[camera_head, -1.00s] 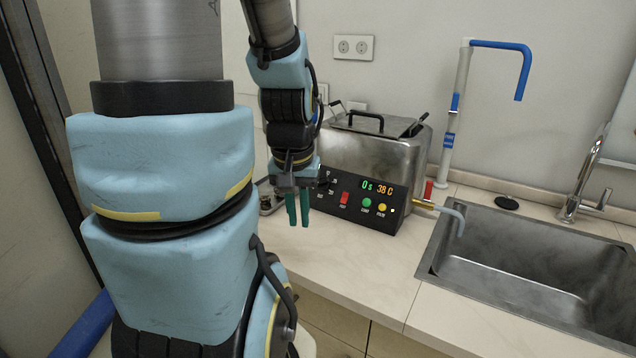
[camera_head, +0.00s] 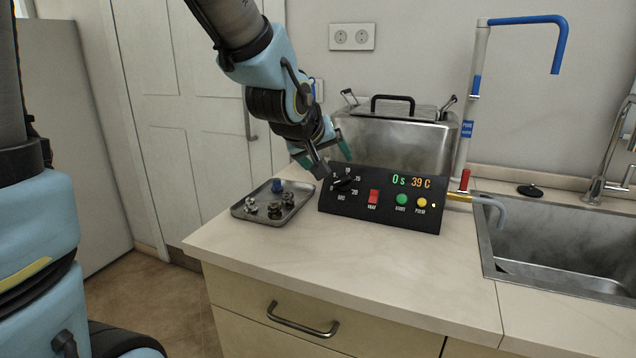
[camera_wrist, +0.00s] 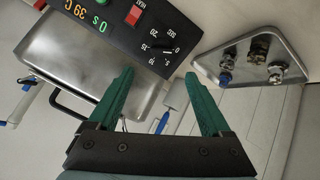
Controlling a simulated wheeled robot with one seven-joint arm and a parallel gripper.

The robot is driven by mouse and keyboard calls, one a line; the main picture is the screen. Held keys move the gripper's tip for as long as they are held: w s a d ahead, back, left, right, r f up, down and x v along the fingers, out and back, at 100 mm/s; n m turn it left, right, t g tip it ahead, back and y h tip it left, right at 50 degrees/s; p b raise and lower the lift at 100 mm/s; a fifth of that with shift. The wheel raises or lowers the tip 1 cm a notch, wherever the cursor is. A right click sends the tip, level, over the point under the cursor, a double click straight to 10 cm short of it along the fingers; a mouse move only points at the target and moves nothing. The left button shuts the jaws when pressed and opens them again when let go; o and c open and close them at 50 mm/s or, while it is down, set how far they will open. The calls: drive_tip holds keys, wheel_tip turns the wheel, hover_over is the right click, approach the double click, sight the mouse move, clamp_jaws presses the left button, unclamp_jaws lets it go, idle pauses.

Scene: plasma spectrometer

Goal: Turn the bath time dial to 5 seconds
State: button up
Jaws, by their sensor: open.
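The bath time dial (camera_head: 345,184) is a black knob at the left end of the black control panel (camera_head: 385,212). Numbers up to 20 and the word SEC surround it. The green time readout (camera_head: 398,180) shows 0 s. I cannot tell the knob's pointer direction surely. In the wrist view the dial (camera_wrist: 163,49) lies just beyond my fingertips, near the middle. My gripper (camera_head: 324,158) is open and empty, tilted, above and behind the dial. Its green fingers also show in the wrist view (camera_wrist: 160,76), spread apart with no knob between them.
The panel has a red heat switch (camera_head: 373,197), a green button (camera_head: 402,200) and a yellow button (camera_head: 421,202). A metal bath (camera_head: 395,140) stands behind it. A tray (camera_head: 240,211) with small metal parts lies left. A sink (camera_head: 560,245) is right. The front counter is clear.

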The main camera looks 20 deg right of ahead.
sight(343, 179)
drive_tip(key=x, duration=1)
drive_tip(key=shift+c, duration=0.3)
clamp_jaws()
drive_tip(key=shift+m, duration=0.3)
drive_tip(key=shift+m+b, duration=0.35)
drive_tip(key=shift+m, duration=0.55)
drive_tip(key=m, duration=0.3)
drive_tip(key=shift+s+d+m+b, duration=0.1)
drive_tip(key=shift+s+m+b, duration=0.05)
drive_tip(key=shift+m+b, duration=0.2)
drive_tip(key=m, duration=0.5)
drive_tip(key=shift+y, duration=0.3)
drive_tip(key=shift+m+t, duration=0.25)
drive_tip(key=shift+t, duration=0.05)
